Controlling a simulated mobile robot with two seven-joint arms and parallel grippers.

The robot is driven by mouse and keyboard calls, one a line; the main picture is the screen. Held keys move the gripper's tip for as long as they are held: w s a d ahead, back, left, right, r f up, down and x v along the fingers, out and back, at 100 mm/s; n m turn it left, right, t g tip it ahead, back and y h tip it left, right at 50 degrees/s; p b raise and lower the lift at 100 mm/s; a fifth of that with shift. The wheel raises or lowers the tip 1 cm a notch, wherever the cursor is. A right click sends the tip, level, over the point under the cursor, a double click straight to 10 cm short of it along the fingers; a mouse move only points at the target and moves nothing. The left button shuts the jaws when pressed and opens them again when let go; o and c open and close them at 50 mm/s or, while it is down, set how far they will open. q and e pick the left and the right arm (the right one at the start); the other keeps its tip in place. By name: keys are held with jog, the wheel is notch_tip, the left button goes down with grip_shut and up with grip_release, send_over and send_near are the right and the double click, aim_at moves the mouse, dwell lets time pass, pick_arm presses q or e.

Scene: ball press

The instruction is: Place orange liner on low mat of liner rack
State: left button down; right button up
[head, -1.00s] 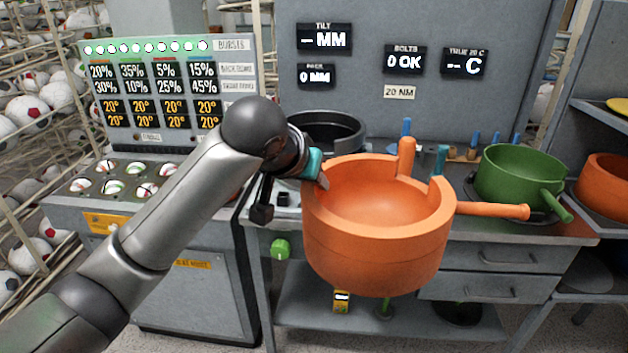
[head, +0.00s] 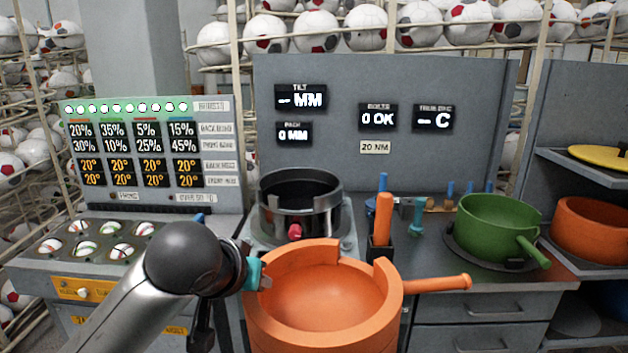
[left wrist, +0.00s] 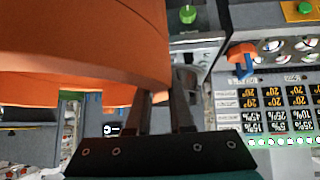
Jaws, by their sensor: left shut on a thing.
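A large orange liner (head: 262,318), a round open pot with a notched rim and a handle (head: 440,284) pointing right, is held up in front of the bench. My left gripper (head: 256,274) is shut on its left rim. In the left wrist view the liner (left wrist: 80,45) fills the upper left, with the gripper fingers (left wrist: 165,112) at its edge. A grey rack (head: 580,165) at the right edge holds a yellow lid-like piece (head: 600,158) and another orange pot (head: 590,228). A grey round pad (head: 577,318) shows low there, partly cut off. My right gripper is out of view.
A green pot (head: 490,225) stands on the bench's right side, its handle toward the rack. A black press ring (head: 300,222) stands behind the liner. An upright orange-handled tool (head: 383,218) and a teal tool (head: 418,216) stand nearby. A ball console (head: 150,150) is at left.

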pick_arm(q)
jog(key=s+a+f+n+y, duration=0.1)
jog(key=s+a+f+n, duration=0.1)
jog(key=s+a, duration=0.3)
jog(key=shift+s+a+y, duration=0.3)
jog(key=shift+s, duration=0.7)
jog(key=shift+r, duration=0.1)
jog(key=shift+d, duration=0.1)
dwell(0.5)
